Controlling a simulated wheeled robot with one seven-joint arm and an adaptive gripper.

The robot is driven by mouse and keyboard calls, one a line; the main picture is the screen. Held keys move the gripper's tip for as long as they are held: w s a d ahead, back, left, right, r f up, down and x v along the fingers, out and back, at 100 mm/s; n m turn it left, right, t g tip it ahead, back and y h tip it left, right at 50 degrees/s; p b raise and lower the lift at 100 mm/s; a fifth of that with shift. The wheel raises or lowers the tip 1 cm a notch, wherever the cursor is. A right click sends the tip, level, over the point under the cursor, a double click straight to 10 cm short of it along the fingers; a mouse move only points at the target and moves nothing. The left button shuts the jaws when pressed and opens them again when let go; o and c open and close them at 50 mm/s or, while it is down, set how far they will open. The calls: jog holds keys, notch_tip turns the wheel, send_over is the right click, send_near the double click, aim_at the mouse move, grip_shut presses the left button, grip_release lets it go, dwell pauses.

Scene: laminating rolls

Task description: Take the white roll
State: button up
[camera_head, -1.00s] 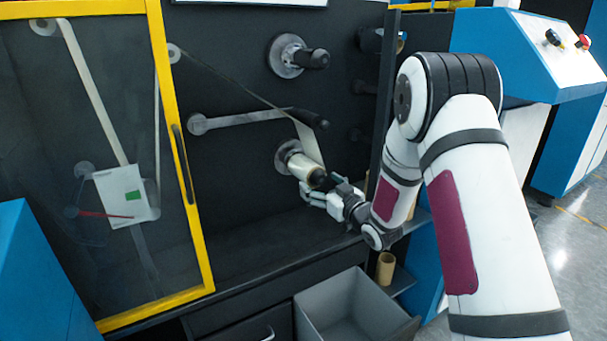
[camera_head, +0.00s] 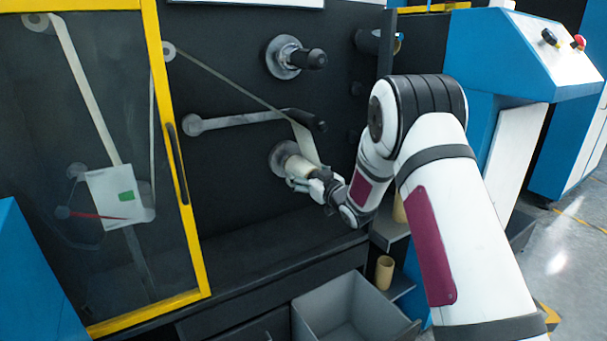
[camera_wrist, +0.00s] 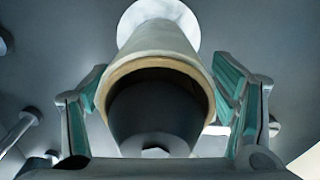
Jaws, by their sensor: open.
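The white roll (camera_head: 300,166) sits on the lower spindle of the dark machine wall, with a pale web running up from it. In the wrist view the roll (camera_wrist: 158,52) shows end-on, as a pale cylinder with a tan core rim around a dark spindle end. My gripper (camera_head: 306,182) is at the roll's near end. In the wrist view the fingers of my gripper (camera_wrist: 165,100) are open, with green pads on the left and right of the roll. I see gaps beside the roll, and cannot tell whether either pad touches it.
An empty upper spindle (camera_head: 298,58) and a guide roller arm (camera_head: 250,119) stand out above. A yellow-framed door (camera_head: 178,170) is at left. A grey bin (camera_head: 345,310) is below, with a tan core (camera_head: 384,272) on a shelf beside it.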

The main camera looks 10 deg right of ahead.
jog(key=c, duration=1.3)
jog(key=shift+r, duration=0.1)
jog(key=shift+c, duration=0.2)
jog(key=shift+p, duration=0.3)
